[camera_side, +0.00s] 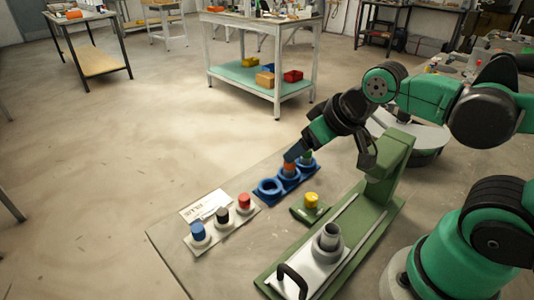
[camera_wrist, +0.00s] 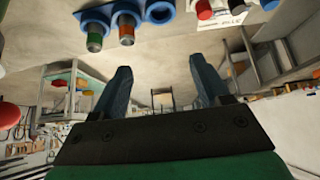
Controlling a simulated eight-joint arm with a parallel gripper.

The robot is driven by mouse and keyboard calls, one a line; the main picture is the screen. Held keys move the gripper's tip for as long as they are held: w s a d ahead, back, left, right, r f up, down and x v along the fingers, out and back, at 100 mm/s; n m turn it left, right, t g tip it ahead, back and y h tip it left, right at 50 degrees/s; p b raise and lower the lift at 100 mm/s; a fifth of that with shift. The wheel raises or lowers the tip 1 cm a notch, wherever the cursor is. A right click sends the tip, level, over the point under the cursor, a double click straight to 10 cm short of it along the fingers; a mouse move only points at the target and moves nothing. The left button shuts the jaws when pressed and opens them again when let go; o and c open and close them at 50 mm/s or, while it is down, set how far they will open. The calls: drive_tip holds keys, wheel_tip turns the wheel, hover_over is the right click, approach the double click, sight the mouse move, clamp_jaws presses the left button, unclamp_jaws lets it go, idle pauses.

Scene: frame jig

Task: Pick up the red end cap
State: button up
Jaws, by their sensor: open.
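The red end cap (camera_side: 244,201) stands upright at the right end of a row of caps on a pale base in the side view. It also shows at the top edge of the wrist view (camera_wrist: 203,9), partly cut off. A black cap (camera_side: 222,214) and a blue cap (camera_side: 198,229) stand to its left. My gripper (camera_side: 292,154) is up and to the right of the red cap, apart from it, by the blue holder. In the wrist view my gripper (camera_wrist: 163,72) has its two blue fingers wide apart with nothing between them.
The blue holder (camera_side: 269,188) has an empty ring and carries an orange part (camera_side: 289,168) and a green part (camera_side: 307,156). A yellow cap (camera_side: 311,199) sits on a green block. A green press with a grey cylinder (camera_side: 328,237) stands at right. A paper lies behind the caps.

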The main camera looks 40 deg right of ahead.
drive_tip(key=n+g, duration=0.6)
drive_tip(key=g, duration=0.1)
hover_over(245, 197)
wheel_tip(245, 197, down, 6)
drive_tip(key=shift+d, duration=0.1)
drive_tip(key=shift+w+f, duration=0.1)
drive_tip(key=shift+f, duration=2.95)
clamp_jaws()
